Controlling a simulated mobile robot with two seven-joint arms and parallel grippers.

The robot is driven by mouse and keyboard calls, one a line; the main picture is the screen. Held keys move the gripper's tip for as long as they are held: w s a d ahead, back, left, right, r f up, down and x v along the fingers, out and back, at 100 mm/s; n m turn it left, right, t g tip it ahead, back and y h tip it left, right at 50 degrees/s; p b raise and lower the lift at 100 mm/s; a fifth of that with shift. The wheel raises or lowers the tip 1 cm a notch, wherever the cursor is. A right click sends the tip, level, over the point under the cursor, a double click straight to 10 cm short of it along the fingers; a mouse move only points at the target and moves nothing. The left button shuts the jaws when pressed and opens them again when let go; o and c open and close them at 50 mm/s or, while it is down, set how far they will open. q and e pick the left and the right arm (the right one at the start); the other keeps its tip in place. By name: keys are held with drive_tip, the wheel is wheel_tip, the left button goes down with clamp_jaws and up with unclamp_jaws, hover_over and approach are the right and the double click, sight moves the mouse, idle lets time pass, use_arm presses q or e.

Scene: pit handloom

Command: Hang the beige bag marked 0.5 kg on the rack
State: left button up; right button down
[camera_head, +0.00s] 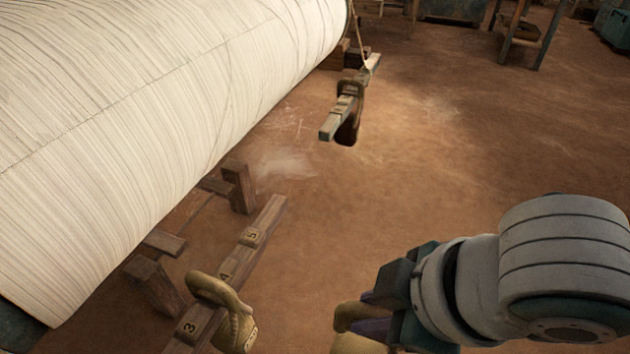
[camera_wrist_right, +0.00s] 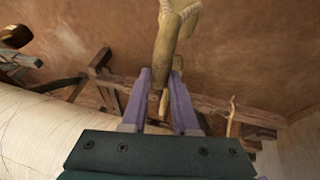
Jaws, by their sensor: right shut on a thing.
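My right gripper (camera_head: 378,312) is shut on a beige bag (camera_head: 352,318) at the bottom of the head view. The bag is partly cut off, and I cannot read a mark on it. In the right wrist view the beige bag (camera_wrist_right: 176,35) rises from between the two purple fingers (camera_wrist_right: 163,98). The wooden rack (camera_head: 262,215) is a slanting beam with numbered positions, 3, 4 and 5 among them. The held bag is right of the rack and apart from it in the head view. My left gripper is not in view.
Another beige bag (camera_head: 236,325) hangs on the rack near the 3; its mark is too small to read. A large roll of pale warp (camera_head: 150,110) fills the left. A second beam (camera_head: 352,98) farther back carries a dark hanging thing. Brown floor (camera_head: 450,150) is clear.

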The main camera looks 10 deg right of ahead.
drive_tip(key=s+d+p, duration=0.4)
drive_tip(key=d, duration=0.2)
drive_tip(key=shift+s+d+r, duration=0.15)
drive_tip(key=shift+d+r, duration=0.15)
drive_tip(key=shift+r, duration=0.15)
